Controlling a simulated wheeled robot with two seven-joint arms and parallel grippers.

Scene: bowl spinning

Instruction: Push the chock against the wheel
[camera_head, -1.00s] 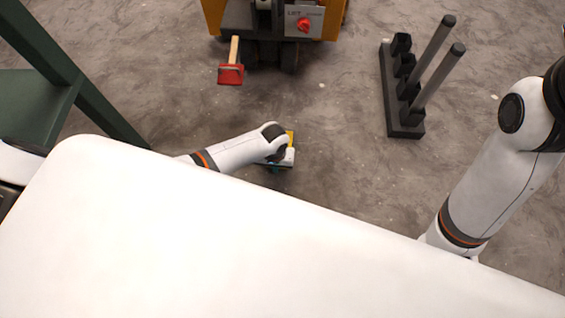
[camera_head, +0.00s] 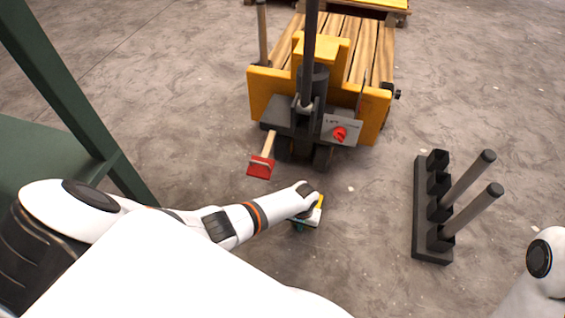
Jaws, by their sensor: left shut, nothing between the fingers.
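The chock, a red block (camera_head: 260,167) with a pale wooden handle, lies on the floor in the head view. It is in front and left of the dark wheels (camera_head: 322,157) under the yellow lift truck (camera_head: 370,120), with a small gap showing. My left gripper (camera_head: 303,223) is low over the floor, right of the chock and nearer to me, apart from it. It is shut with nothing seen in it; its fingertips are small and partly hidden by the wrist. My right arm enters at the lower right; its gripper is outside the view.
A black rack (camera_head: 433,253) with two grey upright posts stands on the floor at right. A green frame (camera_head: 75,105) stands at left. A wooden pallet (camera_head: 375,45) is on the truck. The floor between gripper and chock is clear.

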